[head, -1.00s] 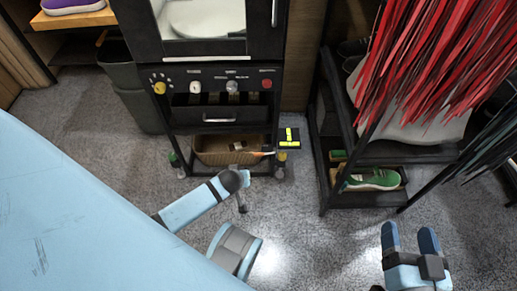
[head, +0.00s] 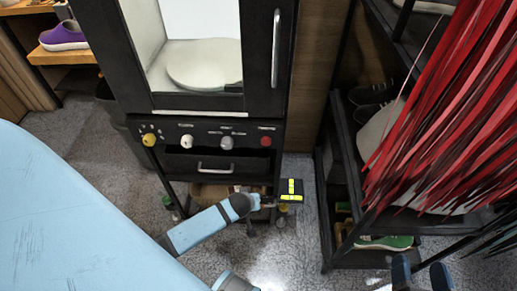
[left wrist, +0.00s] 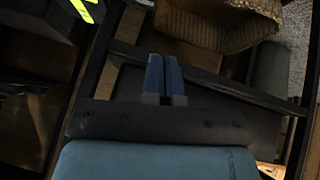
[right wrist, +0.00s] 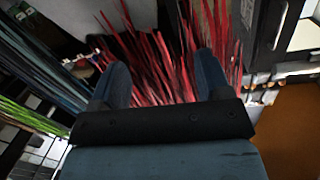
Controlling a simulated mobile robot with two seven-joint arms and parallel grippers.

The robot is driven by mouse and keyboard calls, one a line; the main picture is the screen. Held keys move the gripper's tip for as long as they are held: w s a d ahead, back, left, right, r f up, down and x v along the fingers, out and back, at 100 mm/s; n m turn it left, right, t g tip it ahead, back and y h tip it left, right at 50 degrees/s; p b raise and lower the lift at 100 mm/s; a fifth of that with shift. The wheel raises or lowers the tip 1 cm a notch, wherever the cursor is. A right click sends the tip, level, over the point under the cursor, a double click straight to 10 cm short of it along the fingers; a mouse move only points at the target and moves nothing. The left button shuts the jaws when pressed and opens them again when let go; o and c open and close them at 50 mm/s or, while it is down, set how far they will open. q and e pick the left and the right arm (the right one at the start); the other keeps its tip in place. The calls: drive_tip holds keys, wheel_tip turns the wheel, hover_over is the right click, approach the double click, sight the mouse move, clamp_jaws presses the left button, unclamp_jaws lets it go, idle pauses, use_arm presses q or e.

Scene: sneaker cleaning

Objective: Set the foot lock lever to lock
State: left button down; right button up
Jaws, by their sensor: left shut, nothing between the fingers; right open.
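My left arm reaches to the cabinet's lower front, just left of the plate. My left gripper (left wrist: 165,78) is shut and empty, in front of dark frame bars; contact with the lever is not visible. My right gripper (head: 421,277) is open and empty at the bottom right.
The cabinet has a knob panel (head: 210,136) and a drawer handle (head: 215,167). A woven basket (left wrist: 225,22) sits in its lower part. Right of it stands a black rack (head: 325,230) with shoes, and red strips (head: 420,120) hang in front. Floor shows between them.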

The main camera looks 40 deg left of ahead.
use_arm(q)
drive_tip(key=b+x, duration=0.4)
drive_tip(key=x, duration=0.4)
drive_tip(key=shift+f, duration=0.3)
use_arm(e)
wheel_tip(320, 180, up, 4)
drive_tip(key=a+r+t+y, duration=0.1)
drive_tip(key=a+t+y, duration=0.1)
drive_tip(key=y, duration=0.1)
use_arm(q)
drive_tip(key=f+b, duration=0.1)
drive_tip(key=f, duration=0.1)
drive_tip(key=f+b, duration=0.1)
drive_tip(key=shift+w+d+f, duration=0.15)
drive_tip(key=shift+w+f, duration=0.25)
drive_tip(key=shift+d+f+b, duration=0.25)
drive_tip(key=shift+f+b, duration=0.25)
drive_tip(key=shift+f, duration=0.1)
use_arm(e)
drive_tip(key=shift+n+g+h, duration=0.3)
drive_tip(key=shift+g+h, duration=0.1)
drive_tip(key=shift+g, duration=0.5)
drive_tip(key=shift+a+f, duration=0.15)
drive_tip(key=shift+f, duration=2.45)
use_arm(q)
drive_tip(key=shift+s, duration=0.1)
